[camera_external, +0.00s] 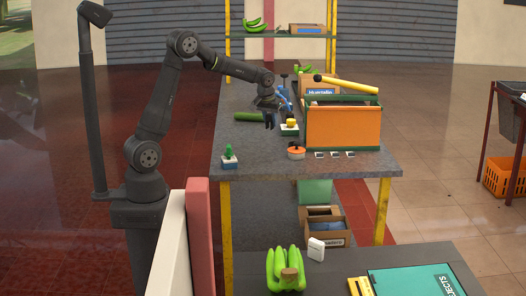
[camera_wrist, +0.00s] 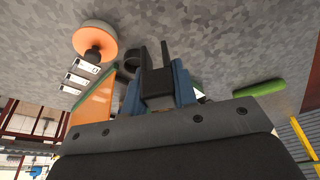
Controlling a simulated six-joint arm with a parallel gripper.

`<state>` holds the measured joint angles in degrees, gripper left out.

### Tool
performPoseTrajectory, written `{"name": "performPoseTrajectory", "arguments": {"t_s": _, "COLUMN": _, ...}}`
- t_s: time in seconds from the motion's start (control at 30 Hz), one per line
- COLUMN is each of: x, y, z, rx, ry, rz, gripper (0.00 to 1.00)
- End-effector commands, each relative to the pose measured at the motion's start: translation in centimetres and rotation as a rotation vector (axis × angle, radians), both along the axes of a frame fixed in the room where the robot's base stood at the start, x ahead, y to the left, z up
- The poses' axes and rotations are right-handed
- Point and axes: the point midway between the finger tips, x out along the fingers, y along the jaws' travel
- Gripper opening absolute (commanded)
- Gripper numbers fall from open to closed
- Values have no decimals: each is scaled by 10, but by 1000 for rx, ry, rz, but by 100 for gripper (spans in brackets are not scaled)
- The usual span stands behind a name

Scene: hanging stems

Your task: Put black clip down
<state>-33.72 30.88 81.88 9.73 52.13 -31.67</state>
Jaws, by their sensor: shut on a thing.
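My gripper (camera_external: 270,118) hangs over the grey table, left of the orange box. In the wrist view its blue fingers (camera_wrist: 158,98) are shut on the black clip (camera_wrist: 157,84). The clip shows a dark block, two prongs and a ring-like part beside it. In the external view the clip is too small and dark to tell from the gripper. The wrist view shows the grey table surface beyond the clip; I cannot tell the exact gap.
An orange box (camera_external: 343,128) with a green rim stands at right. The table (camera_external: 262,172) is clear at front left-centre.

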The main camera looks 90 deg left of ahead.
Motion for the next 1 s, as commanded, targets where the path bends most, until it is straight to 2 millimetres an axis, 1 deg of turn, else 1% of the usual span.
{"name": "performPoseTrajectory", "arguments": {"t_s": 0.03, "x": 6, "y": -28, "z": 1, "rx": 1, "ry": -1, "rz": -47, "gripper": 4}}
{"name": "performPoseTrajectory", "arguments": {"t_s": 0.1, "x": 10, "y": -60, "z": 0, "rx": 0, "ry": 0, "rz": -98, "gripper": 4}}
{"name": "performPoseTrajectory", "arguments": {"t_s": 0.2, "x": 13, "y": -99, "z": -1, "rx": -1, "ry": -1, "rz": -165, "gripper": 4}}
{"name": "performPoseTrajectory", "arguments": {"t_s": 0.3, "x": 12, "y": -129, "z": -2, "rx": -1, "ry": -1, "rz": -215, "gripper": 4}}
{"name": "performPoseTrajectory", "arguments": {"t_s": 0.4, "x": 11, "y": -148, "z": -3, "rx": -1, "ry": -1, "rz": -248, "gripper": 4}}
{"name": "performPoseTrajectory", "arguments": {"t_s": 0.47, "x": 10, "y": -154, "z": -4, "rx": -1, "ry": -2, "rz": -260, "gripper": 4}}
{"name": "performPoseTrajectory", "arguments": {"t_s": 0.57, "x": 9, "y": -153, "z": -8, "rx": -2, "ry": 0, "rz": -266, "gripper": 4}}
{"name": "performPoseTrajectory", "arguments": {"t_s": 0.63, "x": 9, "y": -143, "z": -15, "rx": -2, "ry": 0, "rz": -266, "gripper": 4}}
{"name": "performPoseTrajectory", "arguments": {"t_s": 0.9, "x": 8, "y": -81, "z": -52, "rx": -3, "ry": 1, "rz": -263, "gripper": 4}}
{"name": "performPoseTrajectory", "arguments": {"t_s": 1.0, "x": 8, "y": -62, "z": -63, "rx": -3, "ry": 0, "rz": -264, "gripper": 4}}
